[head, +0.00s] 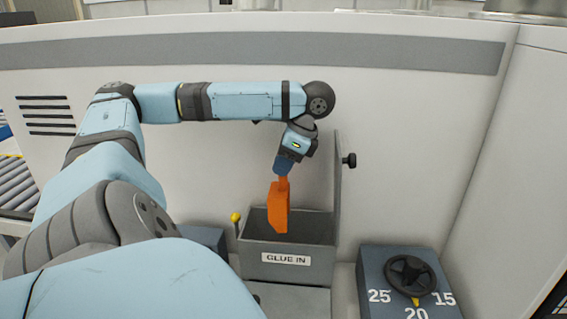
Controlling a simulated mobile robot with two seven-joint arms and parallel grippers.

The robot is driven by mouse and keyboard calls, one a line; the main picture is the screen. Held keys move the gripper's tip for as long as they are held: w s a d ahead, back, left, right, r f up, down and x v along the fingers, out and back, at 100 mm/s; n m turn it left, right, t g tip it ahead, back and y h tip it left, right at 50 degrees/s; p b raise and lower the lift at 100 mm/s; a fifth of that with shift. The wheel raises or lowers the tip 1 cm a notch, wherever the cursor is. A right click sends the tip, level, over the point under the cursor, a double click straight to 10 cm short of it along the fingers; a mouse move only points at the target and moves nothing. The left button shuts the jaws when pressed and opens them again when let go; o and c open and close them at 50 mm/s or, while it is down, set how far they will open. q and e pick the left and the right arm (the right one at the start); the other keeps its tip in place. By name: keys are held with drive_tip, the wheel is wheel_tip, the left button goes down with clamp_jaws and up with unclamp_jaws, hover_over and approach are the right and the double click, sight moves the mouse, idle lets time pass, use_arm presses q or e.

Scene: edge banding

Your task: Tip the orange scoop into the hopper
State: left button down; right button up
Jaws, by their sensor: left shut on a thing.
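My left arm comes in from the left and bends down at the wrist. My left gripper (282,172) is shut on the orange scoop (279,208) by its upper end. The scoop hangs steeply, nearly upright, over the open grey hopper (286,247), which carries a "GLUE IN" label. Its lower end overlaps the hopper opening in this view; I cannot tell how deep it reaches. The inside of the scoop and any contents are hidden. My right gripper is not in view.
The hopper's lid (338,185) stands open on the right, with a black knob (349,160). A yellow-tipped lever (236,218) is left of the hopper. A blue-grey box with a black handwheel (410,275) and numbers stands at the right. A white machine panel (420,150) closes off the back.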

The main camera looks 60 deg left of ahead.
use_arm(q)
drive_tip(key=shift+r, duration=0.1)
drive_tip(key=shift+s+a+r, duration=0.1)
drive_tip(key=shift+r, duration=0.1)
drive_tip(key=shift+r+b, duration=0.45)
drive_tip(key=shift+r, duration=0.15)
drive_tip(key=shift+f, duration=0.6)
drive_tip(key=shift+r, duration=0.15)
drive_tip(key=shift+r+p, duration=0.65)
drive_tip(key=shift+d+f, duration=0.2)
drive_tip(key=shift+f, duration=0.9)
drive_tip(key=shift+a, duration=0.1)
